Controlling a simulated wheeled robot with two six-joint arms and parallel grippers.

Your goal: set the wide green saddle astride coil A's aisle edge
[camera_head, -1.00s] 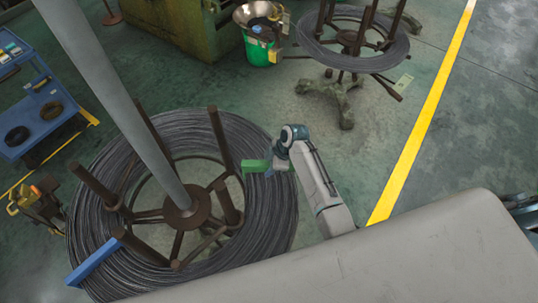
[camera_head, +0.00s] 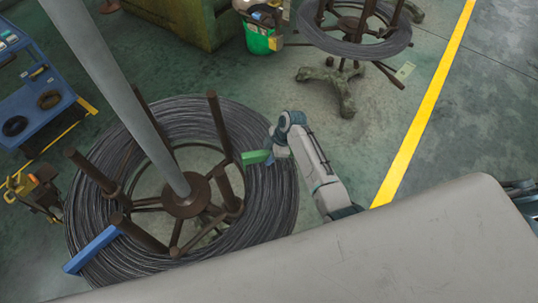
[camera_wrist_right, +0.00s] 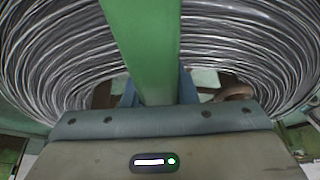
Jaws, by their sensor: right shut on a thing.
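The wide green saddle (camera_head: 256,157) is at the right side of a large coil of dark wire (camera_head: 125,225), seen in the head view. My right gripper (camera_head: 271,155) is shut on the saddle, its arm reaching in from the lower right. In the right wrist view the green saddle (camera_wrist_right: 145,50) runs up from between the jaws across the wire coil (camera_wrist_right: 55,60). I cannot tell whether the saddle touches the wire. My left gripper is out of view.
A blue saddle (camera_head: 92,250) sits on the coil's lower left. Brown posts (camera_head: 220,125) rise inside the coil. A second coil (camera_head: 350,45) stands at the back, near a green bucket (camera_head: 260,40). A yellow floor line (camera_head: 425,110) runs along the right.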

